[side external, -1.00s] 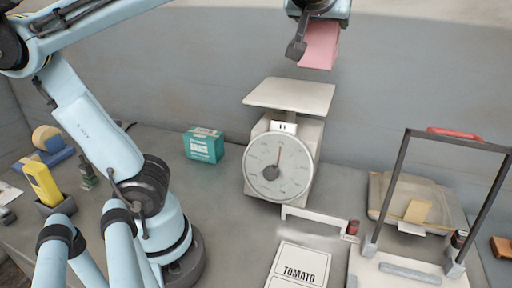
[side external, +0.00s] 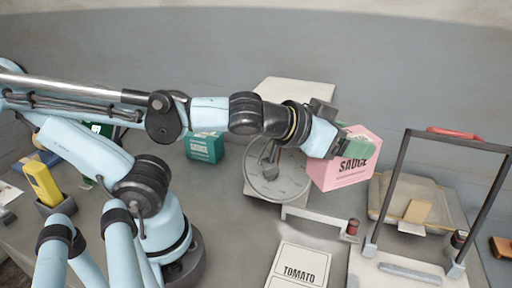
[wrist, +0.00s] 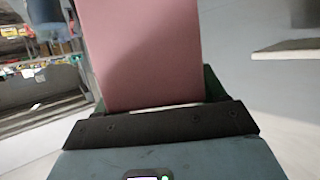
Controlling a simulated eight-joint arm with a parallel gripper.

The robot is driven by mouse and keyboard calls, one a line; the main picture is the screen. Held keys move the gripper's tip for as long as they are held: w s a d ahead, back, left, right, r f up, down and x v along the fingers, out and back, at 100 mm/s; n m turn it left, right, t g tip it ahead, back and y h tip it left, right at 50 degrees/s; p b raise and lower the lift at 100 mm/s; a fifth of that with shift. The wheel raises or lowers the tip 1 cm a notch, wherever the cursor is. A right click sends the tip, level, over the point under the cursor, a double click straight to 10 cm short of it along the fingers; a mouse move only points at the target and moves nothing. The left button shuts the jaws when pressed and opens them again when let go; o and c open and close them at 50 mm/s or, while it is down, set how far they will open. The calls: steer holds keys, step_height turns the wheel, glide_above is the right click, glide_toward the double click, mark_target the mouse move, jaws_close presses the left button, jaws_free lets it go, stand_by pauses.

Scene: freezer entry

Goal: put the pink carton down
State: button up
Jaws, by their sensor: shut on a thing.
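The pink carton (side external: 350,172), marked SAUCE, is held in my gripper (side external: 345,147) in the side external view. It is to the right of the scale's dial and appears up off the bench, slightly tilted. In the wrist view the carton (wrist: 140,55) fills the middle, between the jaws of my gripper (wrist: 155,105). The fingertips are mostly hidden by the carton and the wrist.
A white dial scale (side external: 295,93) stands behind my wrist, partly hidden. A teal carton (side external: 205,148) is at its left. A TOMATO card (side external: 300,268) lies in front.

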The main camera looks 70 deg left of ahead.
steer(key=shift+n+y, duration=0.4)
steer(key=shift+y, duration=0.1)
steer(key=f, duration=0.4)
steer(key=shift+s+a+f, duration=0.1)
steer(key=shift+a+f, duration=0.05)
steer(key=shift+a, duration=0.1)
steer(key=w+a+r, duration=0.7)
steer(key=w+r, duration=0.5)
steer(key=r, duration=0.1)
steer(key=s+a+r+n+g+y, duration=0.4)
steer(key=s+r+n+y, duration=0.5)
steer(key=r, duration=0.1)
steer(key=shift+s+a+y, duration=0.25)
steer(key=shift+s+y, duration=0.05)
steer(key=shift+s, duration=0.1)
steer(key=shift+f, duration=0.1)
